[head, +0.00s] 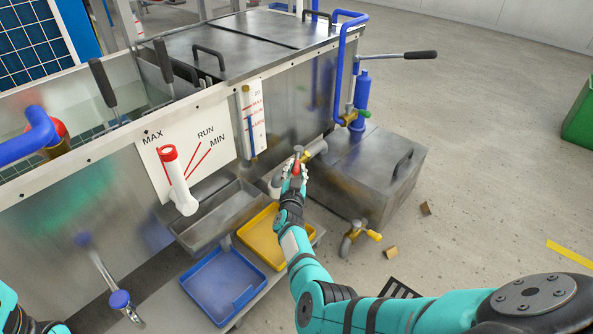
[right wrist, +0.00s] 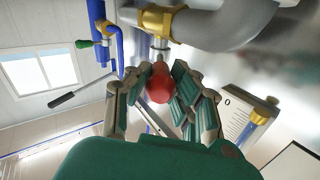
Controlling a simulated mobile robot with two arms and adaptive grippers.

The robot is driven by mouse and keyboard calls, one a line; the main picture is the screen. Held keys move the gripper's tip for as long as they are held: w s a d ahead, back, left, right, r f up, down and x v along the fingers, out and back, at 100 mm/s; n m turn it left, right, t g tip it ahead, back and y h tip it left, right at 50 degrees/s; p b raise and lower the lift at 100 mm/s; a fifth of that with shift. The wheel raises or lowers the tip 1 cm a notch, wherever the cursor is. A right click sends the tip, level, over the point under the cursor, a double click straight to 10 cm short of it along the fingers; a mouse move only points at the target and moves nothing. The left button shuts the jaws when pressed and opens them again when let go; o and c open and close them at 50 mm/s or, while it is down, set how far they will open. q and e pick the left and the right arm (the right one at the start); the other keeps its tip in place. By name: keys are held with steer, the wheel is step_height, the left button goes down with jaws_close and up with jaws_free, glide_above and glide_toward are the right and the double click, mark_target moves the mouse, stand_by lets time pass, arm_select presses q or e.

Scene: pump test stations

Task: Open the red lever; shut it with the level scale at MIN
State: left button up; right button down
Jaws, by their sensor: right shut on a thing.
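The red lever (head: 296,168) is on a valve with a grey pipe at the tank's lower right corner. In the right wrist view its rounded red end (right wrist: 160,82) sits between the fingers, below a brass valve body (right wrist: 160,20). My right gripper (head: 294,178) is shut on it. The lever's exact angle is partly hidden by the fingers. The level scale (head: 257,118) is a white strip with red marks beside a sight tube on the tank front. Blue shows in the tube up to about mid-scale; the small labels are unreadable. My left gripper is out of view.
A grey trough (head: 215,222), blue tray (head: 222,288) and yellow tray (head: 263,240) lie below. A metal box (head: 372,175) stands right of the gripper. Floor farther right is mostly clear.

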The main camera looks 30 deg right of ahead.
steer(key=c, duration=1.2)
jaws_free()
steer(key=shift+c, duration=0.2)
steer(key=shift+o, duration=0.4)
steer(key=shift+a, duration=0.1)
